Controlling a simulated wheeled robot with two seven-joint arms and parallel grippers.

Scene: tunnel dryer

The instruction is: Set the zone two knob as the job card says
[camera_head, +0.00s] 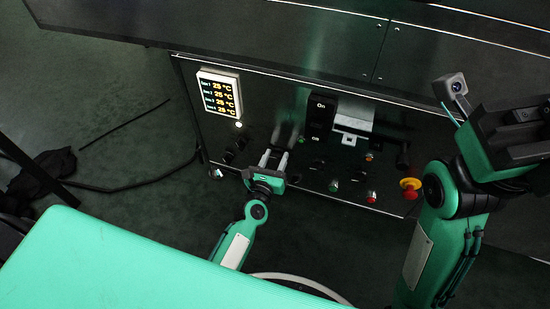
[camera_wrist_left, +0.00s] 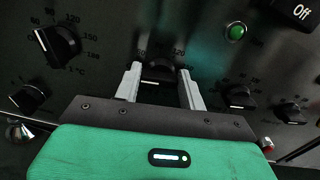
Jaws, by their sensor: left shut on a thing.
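My left gripper (camera_head: 275,157) reaches the dark control panel (camera_head: 218,138) from below. In the left wrist view its two pale fingers stand on either side of a black dial knob (camera_wrist_left: 160,73) and are shut on it. No readable job card shows.
A lit display (camera_head: 219,94) reads 25 °C on several rows. Other black knobs (camera_wrist_left: 57,45) (camera_wrist_left: 240,97) flank the held one closely. A green lamp (camera_wrist_left: 236,32) and a red emergency button (camera_head: 410,187) are on the panel. A pale box (camera_head: 353,119) is mounted above.

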